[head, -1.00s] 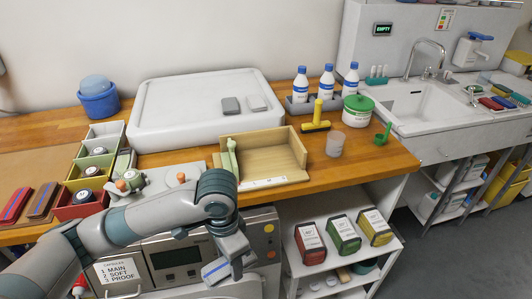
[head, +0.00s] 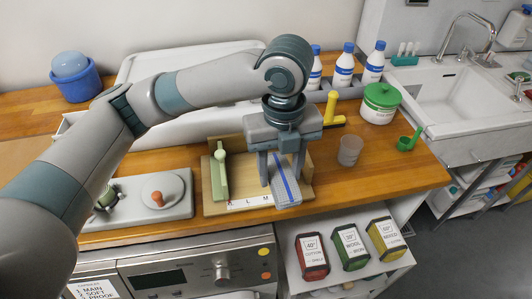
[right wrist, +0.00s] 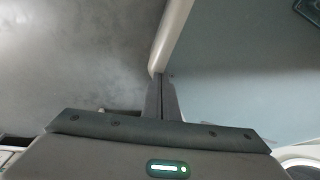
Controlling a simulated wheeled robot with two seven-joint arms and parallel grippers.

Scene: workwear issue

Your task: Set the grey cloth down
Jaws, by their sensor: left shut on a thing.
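The grey cloth (head: 287,190) is a folded grey piece with a blue stripe. My left gripper (head: 281,178) is shut on it and points down from above. The cloth is over the right part of the wooden tray (head: 222,208), near its front edge by the label M. I cannot tell whether it touches the tray floor. A green upright piece (head: 219,172) stands in the tray's left part. In the right wrist view, my right gripper (right wrist: 161,82) has its fingers together with nothing visible between them.
A clear cup (head: 350,150), a green scoop (head: 408,141) and a yellow-handled tool (head: 332,108) stand right of the tray. Behind are white bottles (head: 344,66) and a green-lidded tub (head: 380,104). Bare counter shows right of the tray.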

